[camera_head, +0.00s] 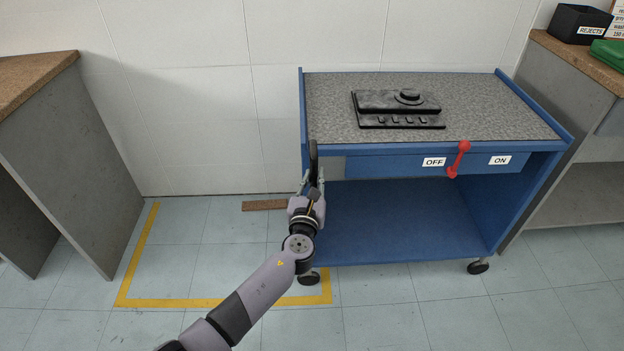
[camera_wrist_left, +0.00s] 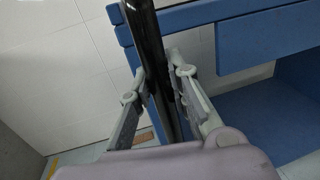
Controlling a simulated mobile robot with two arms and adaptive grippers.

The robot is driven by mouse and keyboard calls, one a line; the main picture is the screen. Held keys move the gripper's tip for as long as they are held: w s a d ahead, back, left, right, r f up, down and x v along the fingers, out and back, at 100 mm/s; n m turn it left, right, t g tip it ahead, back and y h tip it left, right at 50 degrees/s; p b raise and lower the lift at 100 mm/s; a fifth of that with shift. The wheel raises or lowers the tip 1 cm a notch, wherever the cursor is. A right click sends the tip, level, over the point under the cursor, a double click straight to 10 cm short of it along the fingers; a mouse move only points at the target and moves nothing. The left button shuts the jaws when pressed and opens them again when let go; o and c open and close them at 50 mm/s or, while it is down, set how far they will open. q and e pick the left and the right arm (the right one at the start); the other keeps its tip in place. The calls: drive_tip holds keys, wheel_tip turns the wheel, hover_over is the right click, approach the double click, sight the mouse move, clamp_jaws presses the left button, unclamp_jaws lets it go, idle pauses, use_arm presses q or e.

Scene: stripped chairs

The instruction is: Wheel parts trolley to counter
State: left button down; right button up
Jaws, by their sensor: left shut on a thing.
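The blue parts trolley (camera_head: 420,220) stands against the wall beside the right counter, with a grey speckled top. A black part (camera_head: 398,108) with a round knob lies on that top. A red lever (camera_head: 459,158) on the trolley's front sits between the labels OFF and ON, its knob up and tilted slightly right. A black upright handle bar (camera_head: 313,155) is at the trolley's left end. My left gripper (camera_head: 311,183) is shut on this bar; in the left wrist view the fingers (camera_wrist_left: 160,92) flank the bar (camera_wrist_left: 150,45). My right gripper is out of view.
A left counter (camera_head: 70,165) and a right counter (camera_head: 585,150) flank the trolley. Yellow tape (camera_head: 220,302) outlines empty floor left of the trolley; a front caster (camera_head: 308,279) is at its right end. A brown strip (camera_head: 264,205) lies by the wall. A REJECTS bin (camera_head: 578,22) is on the right counter.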

use_arm(q)
drive_tip(key=c, duration=1.5)
unclamp_jaws()
drive_tip(key=s, duration=0.4)
drive_tip(key=s+a, duration=0.1)
drive_tip(key=s, duration=0.7)
drive_tip(key=shift+a, duration=0.3)
